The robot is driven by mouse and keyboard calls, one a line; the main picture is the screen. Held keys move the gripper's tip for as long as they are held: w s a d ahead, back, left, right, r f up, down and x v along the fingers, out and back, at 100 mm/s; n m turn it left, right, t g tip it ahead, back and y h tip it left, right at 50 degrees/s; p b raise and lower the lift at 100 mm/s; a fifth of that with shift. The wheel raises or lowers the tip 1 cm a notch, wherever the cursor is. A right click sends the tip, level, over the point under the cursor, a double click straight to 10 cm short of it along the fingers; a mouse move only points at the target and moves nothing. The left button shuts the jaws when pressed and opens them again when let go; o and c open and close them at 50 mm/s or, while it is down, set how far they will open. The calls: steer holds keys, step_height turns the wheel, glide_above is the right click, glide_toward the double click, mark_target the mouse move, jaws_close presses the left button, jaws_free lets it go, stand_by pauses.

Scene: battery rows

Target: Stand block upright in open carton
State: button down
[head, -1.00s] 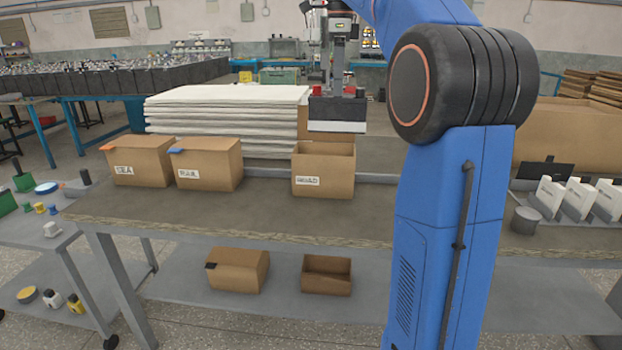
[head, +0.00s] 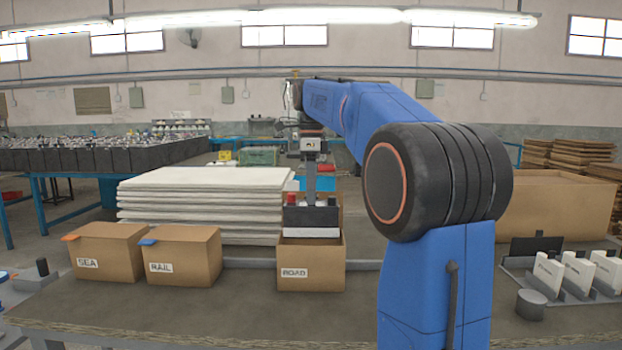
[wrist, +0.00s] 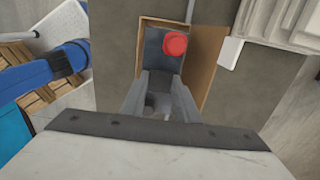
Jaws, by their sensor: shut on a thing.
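The block (head: 311,217) is dark with a white lower band and red and black caps on top. My gripper (head: 311,192) is shut on it from above and holds it upright at the mouth of the open carton marked ROAD (head: 311,270). The block's lower edge meets the carton's front rim in the head view, so I cannot tell how deep it sits. In the wrist view, my gripper's fingers (wrist: 162,82) reach down to the block (wrist: 153,50), whose red cap shows, with the carton's brown wall (wrist: 208,60) around it.
Closed cartons marked SEA (head: 105,255) and RAIL (head: 180,258) stand left on the bench (head: 200,310). A stack of white sheets (head: 200,200) lies behind. At right are a grey cylinder (head: 530,304), white upright pieces in a holder (head: 577,272) and a large brown box (head: 550,208).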

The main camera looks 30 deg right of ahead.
mark_target(311, 232)
steer(key=shift+f, duration=6)
steer(key=c, duration=1.4)
jaws_free()
steer(key=shift+o, duration=0.2)
step_height(311, 232, up, 13)
steer(key=shift+r, duration=0.1)
steer(key=s+a+f+n+t, duration=0.1)
steer(key=s+a+f+n, duration=0.4)
steer(key=s+f+n, duration=0.3)
steer(key=s+a+f+n+t, duration=0.2)
steer(key=s+a+f+n, duration=0.3)
steer(key=s+f+n, duration=0.3)
steer(key=s+a+f+n+t, duration=0.1)
steer(key=s+a+f+n, duration=0.4)
steer(key=s+f+n, duration=0.3)
steer(key=s+f, duration=0.4)
steer(key=s, duration=0.2)
steer(key=shift+s+a+f+n+t, duration=0.2)
steer(key=shift+a+f+n+t, duration=0.1)
steer(key=shift+a+n+t, duration=0.1)
